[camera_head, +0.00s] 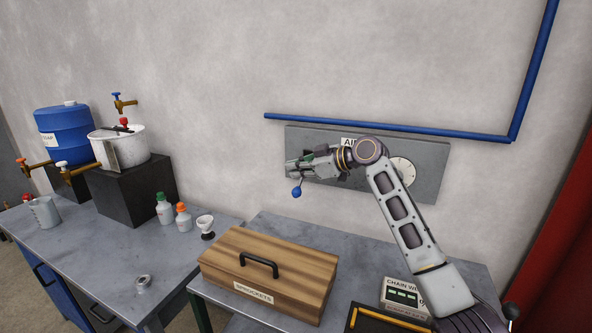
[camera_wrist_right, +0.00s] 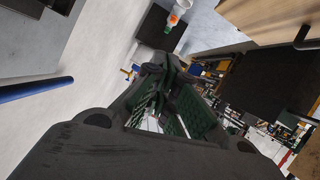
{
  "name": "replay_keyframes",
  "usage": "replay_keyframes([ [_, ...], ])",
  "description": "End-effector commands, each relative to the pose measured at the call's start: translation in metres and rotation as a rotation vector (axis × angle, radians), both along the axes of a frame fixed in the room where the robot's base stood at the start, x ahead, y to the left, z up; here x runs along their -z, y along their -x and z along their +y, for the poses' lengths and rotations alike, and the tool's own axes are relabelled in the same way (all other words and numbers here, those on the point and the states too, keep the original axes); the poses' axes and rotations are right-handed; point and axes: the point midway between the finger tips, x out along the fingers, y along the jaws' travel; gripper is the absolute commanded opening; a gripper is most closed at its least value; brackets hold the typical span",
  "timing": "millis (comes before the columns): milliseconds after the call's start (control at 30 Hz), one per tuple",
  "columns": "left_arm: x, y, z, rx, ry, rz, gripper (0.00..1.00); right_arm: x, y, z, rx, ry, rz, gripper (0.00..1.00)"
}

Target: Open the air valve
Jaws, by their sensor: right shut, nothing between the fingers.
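The grey air panel (camera_head: 432,188) is fixed to the back wall, with a partly hidden label starting "AI". A white round dial (camera_head: 405,172) on it is partly behind my right arm. A blue ball knob (camera_head: 297,192), seemingly the air valve's handle, shows just below my right gripper (camera_head: 291,170). The rest of the valve is hidden by the gripper. I cannot tell whether the fingers touch it. The right gripper is shut and empty, pointing left along the panel. Its green-padded fingers show in the right wrist view (camera_wrist_right: 160,72), where I cannot make out the valve. My left gripper is not in view.
A blue pipe (camera_head: 390,129) runs just above the panel. A wooden sprockets box (camera_head: 270,275) and a small display box (camera_head: 404,294) stand on the grey table below. Bottles, a blue barrel (camera_head: 62,133) and a white pot (camera_head: 120,147) stand at left.

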Motion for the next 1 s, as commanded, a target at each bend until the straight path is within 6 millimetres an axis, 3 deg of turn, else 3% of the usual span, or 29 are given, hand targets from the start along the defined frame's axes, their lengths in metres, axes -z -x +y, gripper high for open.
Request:
replay_keyframes([
  [367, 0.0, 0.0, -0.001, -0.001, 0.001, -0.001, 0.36, -0.006, 0.005, -0.012, 0.0, -0.001, -0.002, 0.0],
  [1000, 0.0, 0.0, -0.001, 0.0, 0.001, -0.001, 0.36, -0.038, 0.037, -0.087, 0.002, 0.001, -0.001, 0.0],
])
